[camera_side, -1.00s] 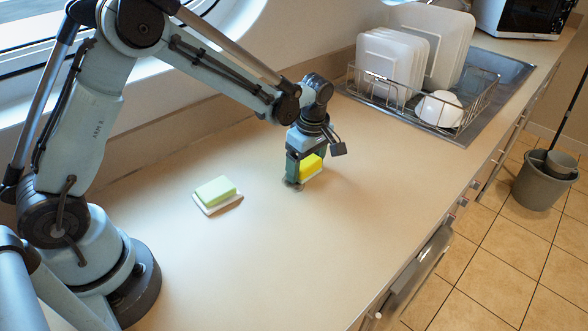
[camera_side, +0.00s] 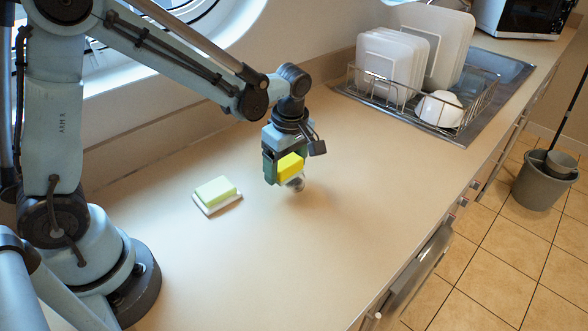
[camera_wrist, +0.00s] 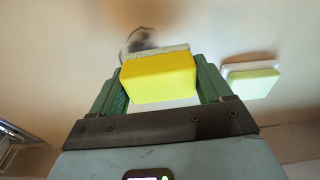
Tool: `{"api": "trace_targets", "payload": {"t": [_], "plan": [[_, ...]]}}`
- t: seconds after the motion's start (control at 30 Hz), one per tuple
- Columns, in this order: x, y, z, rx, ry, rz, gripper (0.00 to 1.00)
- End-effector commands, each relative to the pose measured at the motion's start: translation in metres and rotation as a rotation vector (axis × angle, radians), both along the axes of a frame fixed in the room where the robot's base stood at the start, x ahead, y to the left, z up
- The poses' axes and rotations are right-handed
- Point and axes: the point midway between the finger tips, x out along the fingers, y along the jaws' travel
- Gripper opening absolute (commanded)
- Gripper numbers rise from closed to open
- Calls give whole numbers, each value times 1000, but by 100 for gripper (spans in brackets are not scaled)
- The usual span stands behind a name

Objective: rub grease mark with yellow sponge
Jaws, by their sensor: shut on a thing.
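My gripper (camera_side: 282,172) is shut on the yellow sponge (camera_side: 290,166), which has a greyish layer along one face. In the wrist view the sponge (camera_wrist: 160,78) sits between the two green fingers. The dark grey grease mark (camera_side: 298,184) lies on the counter just to the right of and below the sponge in the side view. In the wrist view the mark (camera_wrist: 138,40) shows just beyond the sponge's greyish edge, partly hidden by it. I cannot tell for sure whether the sponge touches the counter.
A pale green sponge (camera_side: 214,189) lies on a white dish (camera_side: 222,207) to the left of my gripper. A wire dish rack (camera_side: 384,100) with white plates and a bowl (camera_side: 439,108) stands at the back right. The counter (camera_side: 290,260) in front is clear.

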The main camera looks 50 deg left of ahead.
Motion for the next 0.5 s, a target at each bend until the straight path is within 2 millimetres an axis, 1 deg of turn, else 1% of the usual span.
{"api": "trace_targets", "payload": {"t": [0.3, 0.5], "plan": [[0, 0, 30, 0, 0, 0, 45], [0, 0, 43, 0, 0, 0, 45]]}}
